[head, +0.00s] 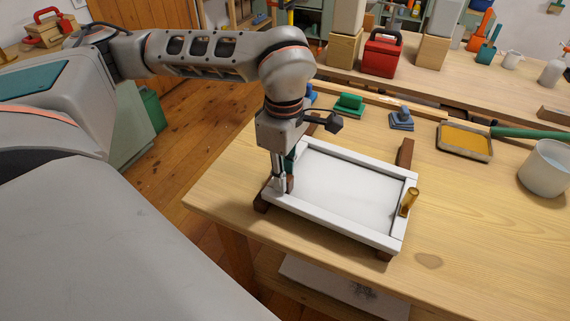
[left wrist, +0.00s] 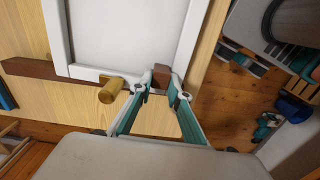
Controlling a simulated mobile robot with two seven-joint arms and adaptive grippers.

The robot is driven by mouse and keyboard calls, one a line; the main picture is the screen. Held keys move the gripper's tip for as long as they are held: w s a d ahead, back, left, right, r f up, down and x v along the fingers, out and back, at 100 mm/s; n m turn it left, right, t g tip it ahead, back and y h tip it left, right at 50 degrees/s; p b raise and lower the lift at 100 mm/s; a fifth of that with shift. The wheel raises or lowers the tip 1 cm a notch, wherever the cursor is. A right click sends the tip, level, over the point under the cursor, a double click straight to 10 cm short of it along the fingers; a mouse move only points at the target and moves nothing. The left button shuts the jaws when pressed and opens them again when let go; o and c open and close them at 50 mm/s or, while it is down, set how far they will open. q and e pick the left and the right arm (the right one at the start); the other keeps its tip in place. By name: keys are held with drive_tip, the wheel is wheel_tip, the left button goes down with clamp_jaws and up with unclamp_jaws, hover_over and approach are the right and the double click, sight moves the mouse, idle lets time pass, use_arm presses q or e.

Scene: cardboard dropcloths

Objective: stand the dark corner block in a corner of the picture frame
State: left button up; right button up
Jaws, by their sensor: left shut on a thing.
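The white picture frame (head: 330,220) lies flat on dark wooden supports (head: 385,254) on the table; its corner with two rails also shows in the left wrist view (left wrist: 100,74). My left gripper (head: 281,186) points down at the frame's near left corner. It is shut on the dark brown corner block (left wrist: 159,78), which shows between its fingertips (left wrist: 163,84) at that corner. The fingers hide most of the block in the head view. I cannot tell whether the block touches the rails. My right gripper is not in view.
A gold-brown cylinder (head: 410,201) is at the frame's right side. A yellow-filled tray (head: 465,141), a white pot (head: 546,168) and green and blue blocks (head: 349,103) stand behind or to the right. The table's left edge is close to the gripper. The front right tabletop is clear.

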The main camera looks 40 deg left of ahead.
use_arm(q)
drive_tip(key=o, duration=0.9)
drive_tip(key=shift+o, duration=0.2)
wheel_tip(320, 180, up, 12)
